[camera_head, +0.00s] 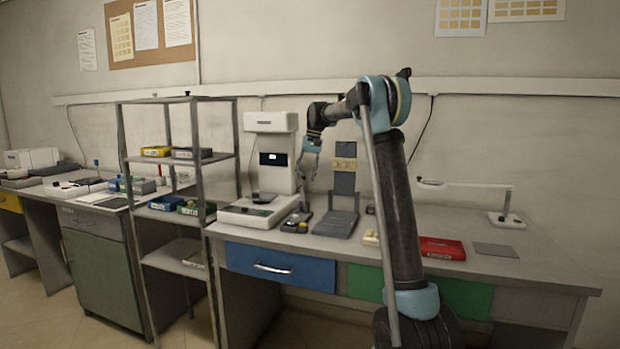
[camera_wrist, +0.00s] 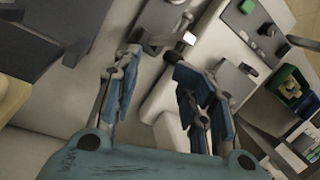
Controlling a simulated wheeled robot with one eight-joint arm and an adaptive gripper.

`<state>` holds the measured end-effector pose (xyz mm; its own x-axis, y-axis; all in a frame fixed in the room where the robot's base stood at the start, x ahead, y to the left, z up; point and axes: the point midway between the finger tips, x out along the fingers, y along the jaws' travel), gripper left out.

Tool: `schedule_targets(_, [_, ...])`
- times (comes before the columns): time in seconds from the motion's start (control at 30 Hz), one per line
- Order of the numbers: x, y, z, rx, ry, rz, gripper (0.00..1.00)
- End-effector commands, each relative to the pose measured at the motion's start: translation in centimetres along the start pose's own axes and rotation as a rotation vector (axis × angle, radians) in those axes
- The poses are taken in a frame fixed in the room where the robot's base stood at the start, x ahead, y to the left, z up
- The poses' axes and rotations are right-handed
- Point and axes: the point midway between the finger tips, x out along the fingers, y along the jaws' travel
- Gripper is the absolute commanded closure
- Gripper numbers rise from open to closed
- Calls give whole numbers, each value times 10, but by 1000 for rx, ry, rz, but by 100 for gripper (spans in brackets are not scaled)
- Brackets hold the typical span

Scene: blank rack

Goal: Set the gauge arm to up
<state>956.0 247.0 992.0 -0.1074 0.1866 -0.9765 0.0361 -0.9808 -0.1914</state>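A white machine (camera_head: 272,150) with a small lit display stands on the bench; I take it for the gauge. My gripper (camera_head: 309,160) hangs just right of its column. In the wrist view the gripper (camera_wrist: 157,62) is open, its two blue-padded fingers apart with nothing held between them. A grey metal lever with a pale tip (camera_wrist: 189,38) shows just beyond the right fingertip; it may be the gauge arm, but I cannot tell for sure. The white base (camera_wrist: 207,50) with dark and green controls lies to its right. Contact between fingers and lever cannot be made out.
A dark grey stand (camera_head: 338,222) with an upright panel is right of my gripper. A small dark yellow-marked box (camera_head: 297,221) sits between the machine and stand. A metal shelf rack (camera_head: 196,140) with bins stands left. A red tray (camera_head: 442,249) and desk lamp (camera_head: 506,219) are farther right.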

Motion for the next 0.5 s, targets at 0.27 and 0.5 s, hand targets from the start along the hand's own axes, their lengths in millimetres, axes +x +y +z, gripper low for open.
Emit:
schedule_targets(0.27, [-34, 0, 1, 1, 0, 0, 62])
schedule_targets(0.5, [-78, 1, 1, 1, 0, 0, 62])
